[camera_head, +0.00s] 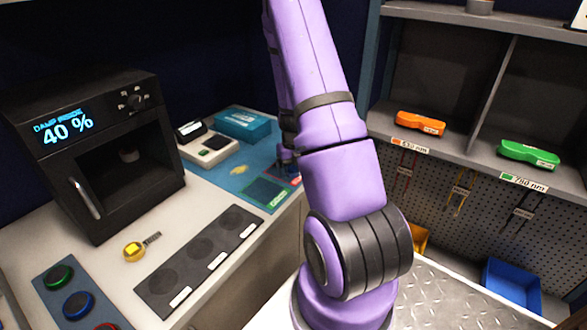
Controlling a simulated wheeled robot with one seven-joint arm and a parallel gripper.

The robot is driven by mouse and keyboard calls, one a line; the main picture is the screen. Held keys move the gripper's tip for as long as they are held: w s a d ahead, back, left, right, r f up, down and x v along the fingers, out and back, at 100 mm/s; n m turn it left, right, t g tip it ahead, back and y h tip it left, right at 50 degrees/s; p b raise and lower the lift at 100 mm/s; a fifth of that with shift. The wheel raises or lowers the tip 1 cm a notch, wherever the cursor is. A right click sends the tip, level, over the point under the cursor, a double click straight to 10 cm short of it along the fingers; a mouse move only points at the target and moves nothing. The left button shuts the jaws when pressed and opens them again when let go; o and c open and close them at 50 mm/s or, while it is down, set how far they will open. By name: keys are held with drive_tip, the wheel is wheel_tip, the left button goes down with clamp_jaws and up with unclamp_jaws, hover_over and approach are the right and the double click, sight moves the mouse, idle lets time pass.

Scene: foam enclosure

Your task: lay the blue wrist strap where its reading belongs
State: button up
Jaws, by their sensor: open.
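I cannot make out a blue wrist strap in this view. A small yellow coiled thing (239,170), perhaps a strap, lies on the blue mat (232,184). The mat has a dark patch with a green outline (265,192) and a red-marked patch (296,181) to its right, partly hidden by my arm. A pale tester (209,150) with a dark top and a small green light stands at the mat's left edge. My gripper (287,166) is low over the mat's right side, small and partly hidden by my arm. Its fingertips are unclear, and nothing shows held in it.
A black cabinet (103,150) reading 40 % fills the left. A round yellow gauge (134,251) and a dark pad (200,262) lie in front. Shelves (450,152) stand right.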

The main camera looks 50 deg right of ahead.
sight(293, 170)
wheel_tip(293, 170, up, 12)
drive_tip(key=w+a+r+n+t, duration=0.2)
drive_tip(key=a+r+n, duration=0.7)
drive_tip(key=r, duration=0.1)
drive_tip(key=s+a+r+n+y, duration=0.1)
drive_tip(key=s+a+r+n, duration=0.2)
drive_tip(key=a+r+n, duration=0.65)
drive_tip(key=s+a+r+n+t, duration=0.1)
drive_tip(key=s+a+r+n, duration=0.2)
drive_tip(key=s+a+n, duration=0.3)
drive_tip(key=s+a+r+n+t+h, duration=0.1)
drive_tip(key=s+a+r+n, duration=0.3)
drive_tip(key=n, duration=1.3)
drive_tip(key=s+a+t, duration=0.1)
drive_tip(key=s+a, duration=0.1)
drive_tip(key=s, duration=0.2)
drive_tip(key=shift+s+a, duration=0.25)
drive_tip(key=shift+s, duration=0.05)
